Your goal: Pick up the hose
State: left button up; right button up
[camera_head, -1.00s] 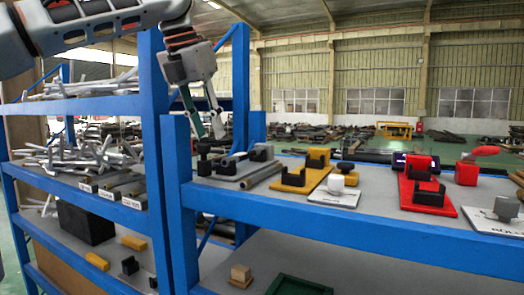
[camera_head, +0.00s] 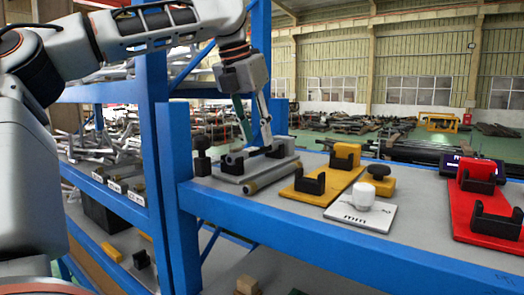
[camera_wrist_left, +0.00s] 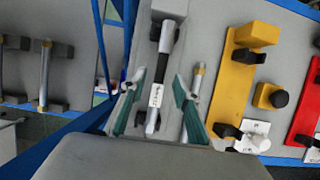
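My left gripper (camera_head: 252,122) hangs fingers-down over the left end of the upper shelf, above a grey stand (camera_head: 228,173) with black cradles. In the left wrist view my left gripper (camera_wrist_left: 160,84) is open, with a green-backed finger on each side of a black-and-grey tubular piece (camera_wrist_left: 158,82) bearing a white label. It looks empty. Another grey tube (camera_head: 270,175) lies beside the stand; in the wrist view this tube (camera_wrist_left: 194,103) is partly behind the right finger. I cannot tell which one is the hose. My right gripper is not in view.
Right of the stand are a yellow stand (camera_head: 322,183), a white sign with a white knob (camera_head: 362,200), a yellow block with a black knob (camera_head: 380,180) and a red stand (camera_head: 470,215). A blue post (camera_head: 178,150) stands left of the gripper.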

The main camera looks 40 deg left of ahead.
pick_arm(q)
jog(key=shift+x, duration=1.35)
grip_shut()
jog(key=shift+w, duration=0.1)
jog(key=shift+r, duration=0.15)
